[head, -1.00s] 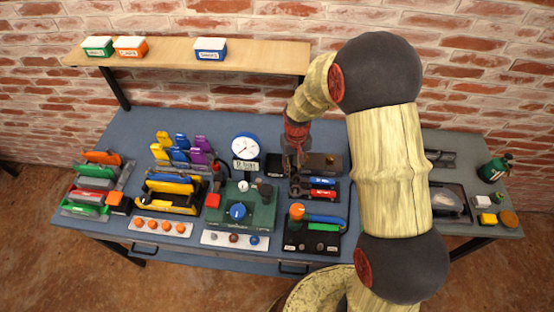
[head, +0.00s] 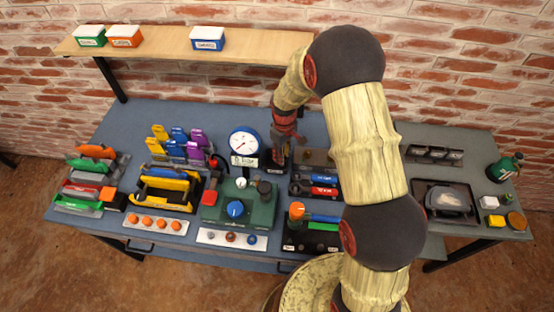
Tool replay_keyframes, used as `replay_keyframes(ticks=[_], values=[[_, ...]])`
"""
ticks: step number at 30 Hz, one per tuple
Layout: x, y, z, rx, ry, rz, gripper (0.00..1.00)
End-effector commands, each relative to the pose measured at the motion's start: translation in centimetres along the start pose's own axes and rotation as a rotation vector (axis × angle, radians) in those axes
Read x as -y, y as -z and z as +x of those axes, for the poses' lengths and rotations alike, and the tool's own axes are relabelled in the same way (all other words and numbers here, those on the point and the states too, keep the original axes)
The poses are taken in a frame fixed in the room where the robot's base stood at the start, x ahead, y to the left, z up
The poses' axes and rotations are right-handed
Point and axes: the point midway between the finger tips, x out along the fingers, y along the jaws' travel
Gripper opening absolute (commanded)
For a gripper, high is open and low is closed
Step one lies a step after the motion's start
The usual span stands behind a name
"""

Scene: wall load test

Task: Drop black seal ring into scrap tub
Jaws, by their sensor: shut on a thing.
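My gripper (head: 281,153) is shut, pointing down at the middle back of the blue workbench, right of the round gauge. The thing between its fingers is dark and too small to make out clearly; a black seal ring fits there. Directly below the gripper is a small black open tub (head: 275,168) with a pale label on its front, likely the scrap tub. The fingers are over or just at its opening; the exact height is hard to tell. The tub's inside is hidden by the gripper.
The white dial gauge (head: 244,143) stands close left of the gripper. A green test block (head: 262,212) is in front. Red and blue tools (head: 323,185) lie at right. The shelf (head: 160,44) with several labelled boxes overhangs the back. My arm hides part of the right side.

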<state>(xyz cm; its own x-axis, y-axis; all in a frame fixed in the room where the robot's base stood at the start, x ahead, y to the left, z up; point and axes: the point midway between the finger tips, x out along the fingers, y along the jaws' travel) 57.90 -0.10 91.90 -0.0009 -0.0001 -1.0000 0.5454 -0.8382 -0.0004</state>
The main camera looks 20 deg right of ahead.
Motion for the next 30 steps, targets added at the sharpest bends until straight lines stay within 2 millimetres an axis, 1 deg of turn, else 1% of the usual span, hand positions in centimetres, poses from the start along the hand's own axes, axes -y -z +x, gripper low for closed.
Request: replay_keyframes(ticks=[1,6,12,15,21,26,30], values=[[-0.3,0.5,-0.8,0.001,0.000,-0.075,0.18],[-1.4,1.9,-1.7,0.000,0.000,-0.368,0.18],[-2.3,3.2,-2.3,0.001,0.001,-0.677,0.18],[-2.6,3.7,-2.4,0.001,0.001,-0.789,0.18],[-3.0,4.2,-2.3,0.000,0.000,-0.905,0.18],[-3.0,4.2,-1.7,0.000,0.000,-0.918,0.18],[-3.0,4.2,-0.6,0.000,0.000,-0.917,0.18]])
